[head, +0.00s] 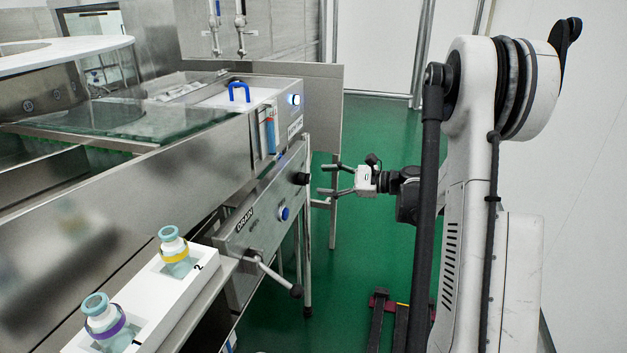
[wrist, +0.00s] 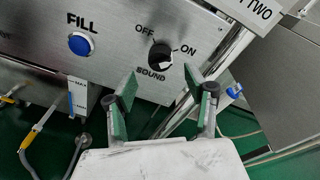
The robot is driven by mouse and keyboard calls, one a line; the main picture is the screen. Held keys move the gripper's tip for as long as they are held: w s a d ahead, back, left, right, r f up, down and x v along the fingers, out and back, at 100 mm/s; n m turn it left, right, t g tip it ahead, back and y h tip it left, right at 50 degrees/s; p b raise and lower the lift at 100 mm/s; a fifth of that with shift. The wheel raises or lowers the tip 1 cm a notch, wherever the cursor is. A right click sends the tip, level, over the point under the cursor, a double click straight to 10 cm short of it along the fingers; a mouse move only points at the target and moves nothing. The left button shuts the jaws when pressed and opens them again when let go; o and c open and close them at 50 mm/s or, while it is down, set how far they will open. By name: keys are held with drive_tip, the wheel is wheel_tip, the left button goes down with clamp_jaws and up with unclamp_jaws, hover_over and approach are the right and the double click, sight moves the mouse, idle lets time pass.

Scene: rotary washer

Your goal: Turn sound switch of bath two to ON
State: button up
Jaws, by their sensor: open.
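The sound switch is a black round knob (wrist: 160,54) on a steel panel (wrist: 110,75), with OFF at its upper left, ON at its right and SOUND below. A pale mark shows at its edge, but I cannot tell its setting for sure. A "TWO" label (wrist: 262,14) shows at upper right. My gripper (wrist: 162,80) is open and empty, its two green-padded fingers apart just below the knob in the wrist view. In the head view the gripper (head: 325,180) points left at the black knob (head: 301,178), with a small gap between them.
A blue FILL button (wrist: 79,44) is left of the knob. In the head view a blue button (head: 284,213) by the DRAIN label and a lever handle (head: 279,276) stick out nearer. Two bottles stand in a white rack (head: 150,297).

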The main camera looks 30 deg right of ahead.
drive_tip(key=v, duration=0.6)
drive_tip(key=shift+s+d, duration=0.15)
drive_tip(key=shift+r, duration=0.1)
drive_tip(key=s+a+r+n+g+h+p, duration=0.25)
drive_tip(key=a+r+n, duration=0.2)
drive_tip(key=a, duration=0.55)
drive_tip(key=s+a+r+n+g+h+p, duration=0.25)
drive_tip(key=a+r, duration=0.35)
drive_tip(key=a, duration=0.4)
drive_tip(key=s+a+r+n+h+p, duration=0.2)
drive_tip(key=s+a+n, duration=0.1)
drive_tip(key=s, duration=0.4)
drive_tip(key=s+a+r+n+h+p, duration=0.2)
drive_tip(key=s+n+p, duration=0.1)
drive_tip(key=s+n, duration=0.3)
drive_tip(key=s+a+r+n+h+p, duration=0.2)
drive_tip(key=s+a+n+p, duration=0.1)
drive_tip(key=s, duration=0.5)
drive_tip(key=shift+a+n, duration=0.4)
drive_tip(key=shift+n, duration=0.5)
